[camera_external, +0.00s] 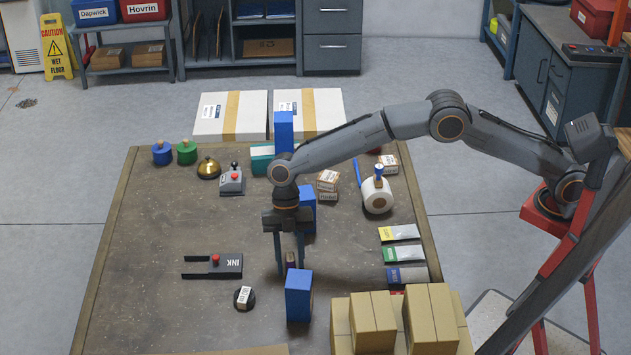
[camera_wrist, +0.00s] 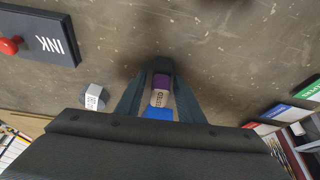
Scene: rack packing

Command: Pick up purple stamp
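The purple stamp (camera_wrist: 161,82), with a pale printed label, sits between the two fingers in the wrist view. In the external view only a small dark part of the stamp (camera_external: 291,259) shows between the fingers. My gripper (camera_external: 290,268) points down over the table, with a finger on each side of the stamp. The fingers look apart, and a gap shows on the left of the stamp in the external view. The gripper (camera_wrist: 160,72) also shows in the wrist view, where contact with the stamp is hard to judge.
A blue box (camera_external: 298,296) stands close in front of the gripper, and another (camera_external: 308,210) stands behind it. The black ink pad (camera_external: 228,265) and a round black item (camera_external: 244,297) lie to the left. Cardboard boxes (camera_external: 373,322) stand at the front right.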

